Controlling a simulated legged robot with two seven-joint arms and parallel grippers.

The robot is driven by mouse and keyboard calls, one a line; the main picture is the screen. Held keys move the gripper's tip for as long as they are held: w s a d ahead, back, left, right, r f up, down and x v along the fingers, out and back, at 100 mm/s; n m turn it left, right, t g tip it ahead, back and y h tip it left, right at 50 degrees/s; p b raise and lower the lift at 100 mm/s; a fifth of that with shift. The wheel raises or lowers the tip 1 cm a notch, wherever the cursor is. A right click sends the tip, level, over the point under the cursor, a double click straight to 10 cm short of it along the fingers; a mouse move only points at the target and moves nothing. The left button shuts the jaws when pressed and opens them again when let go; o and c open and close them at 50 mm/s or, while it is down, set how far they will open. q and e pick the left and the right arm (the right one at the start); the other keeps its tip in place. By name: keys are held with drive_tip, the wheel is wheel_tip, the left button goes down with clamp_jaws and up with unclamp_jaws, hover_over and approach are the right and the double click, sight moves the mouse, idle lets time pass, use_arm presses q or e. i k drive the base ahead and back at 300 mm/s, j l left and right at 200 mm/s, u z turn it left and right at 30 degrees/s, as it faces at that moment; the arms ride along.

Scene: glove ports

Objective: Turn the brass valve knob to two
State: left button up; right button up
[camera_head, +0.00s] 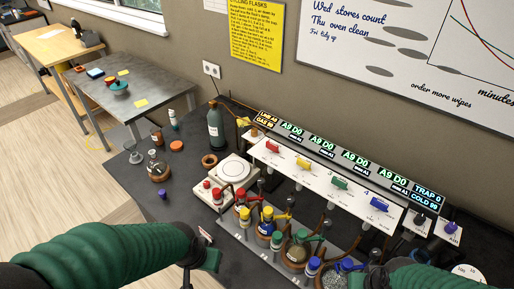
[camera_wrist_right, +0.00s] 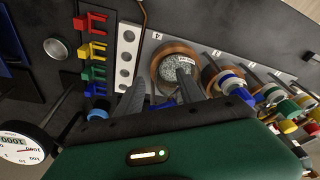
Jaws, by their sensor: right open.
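I cannot make out a brass valve knob for certain. The white valve panel (camera_head: 322,180) in the head view carries red (camera_head: 272,147), yellow (camera_head: 304,163), green (camera_head: 339,183) and blue (camera_head: 379,204) handles. A small brownish-topped piece (camera_head: 255,132) stands at its left end; its kind is unclear. My left gripper (camera_head: 195,276) is at the lower left, apart from the panel, its jaw gap not clear. My right gripper (camera_wrist_right: 161,80) is open in the right wrist view. Its fingers point toward a flask of grey granules (camera_wrist_right: 176,64), with no clear contact. The colored handles also show there.
Capped flasks, including one with a yellow top (camera_head: 268,229), stand in a rack before the panel. A white hotplate (camera_head: 233,170) and dark bottle (camera_head: 215,126) stand left. Dark (camera_head: 420,219) and purple (camera_head: 451,228) knobs are at the right. The bench's left part has free room.

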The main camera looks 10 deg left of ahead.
sight(254, 131)
drive_tip(key=k, duration=0.4)
drive_tip(key=k+j+u, duration=0.1)
drive_tip(key=u, duration=1.6)
drive_tip(key=i+l, duration=0.15)
drive_tip(key=i, duration=0.8)
drive_tip(key=i+l+z, duration=0.1)
drive_tip(key=i, duration=0.85)
